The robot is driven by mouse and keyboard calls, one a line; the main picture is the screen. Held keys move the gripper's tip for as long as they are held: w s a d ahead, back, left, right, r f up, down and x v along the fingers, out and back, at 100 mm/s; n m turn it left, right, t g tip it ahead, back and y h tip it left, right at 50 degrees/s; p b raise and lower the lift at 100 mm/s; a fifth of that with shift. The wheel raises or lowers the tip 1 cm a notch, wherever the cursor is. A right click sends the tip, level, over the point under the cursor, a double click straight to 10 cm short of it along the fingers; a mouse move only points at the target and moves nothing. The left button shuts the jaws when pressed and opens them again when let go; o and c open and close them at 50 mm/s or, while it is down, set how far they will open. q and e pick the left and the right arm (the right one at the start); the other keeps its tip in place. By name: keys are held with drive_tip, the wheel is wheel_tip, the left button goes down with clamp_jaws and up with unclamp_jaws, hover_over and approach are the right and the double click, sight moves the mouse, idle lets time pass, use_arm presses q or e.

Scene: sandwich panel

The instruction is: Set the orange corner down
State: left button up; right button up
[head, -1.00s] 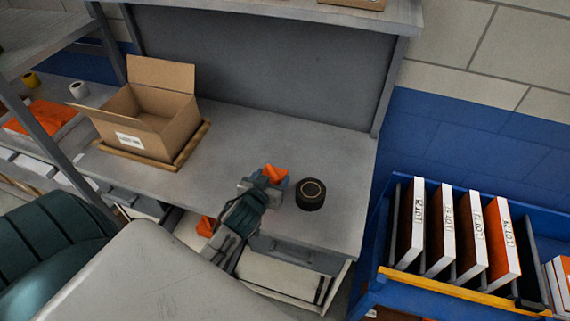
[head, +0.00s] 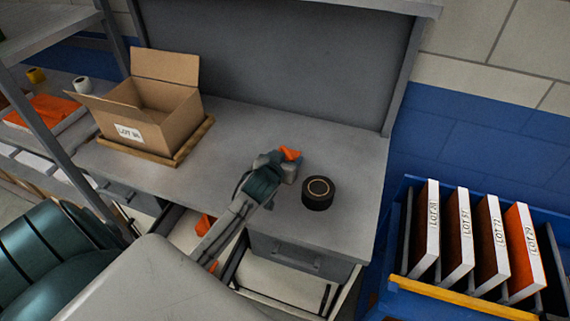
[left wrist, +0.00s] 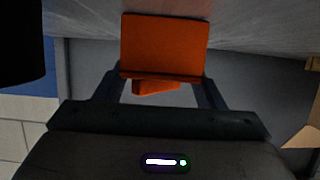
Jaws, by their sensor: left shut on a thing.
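The orange corner (head: 290,154) is between the fingertips of my left gripper (head: 284,160), over the grey workbench (head: 235,135). In the left wrist view the orange corner (left wrist: 160,47) shows as a flat plate with a smaller piece below it, between the two dark fingers of my left gripper (left wrist: 163,92). The gripper is shut on it. I cannot tell whether the corner touches the bench top. More orange pieces (head: 205,225) lie in the open drawer below the bench edge. My right gripper is not in view.
A black tape roll (head: 318,192) stands on the bench just right of my left gripper. An open cardboard box (head: 150,112) sits on a wooden tray (head: 187,147) at the left. A blue rack (head: 413,288) with several lot panels stands at the right. The back middle of the bench is clear.

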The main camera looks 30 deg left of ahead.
use_arm(q)
drive_tip(key=shift+f, duration=0.1)
drive_tip(key=o, duration=1)
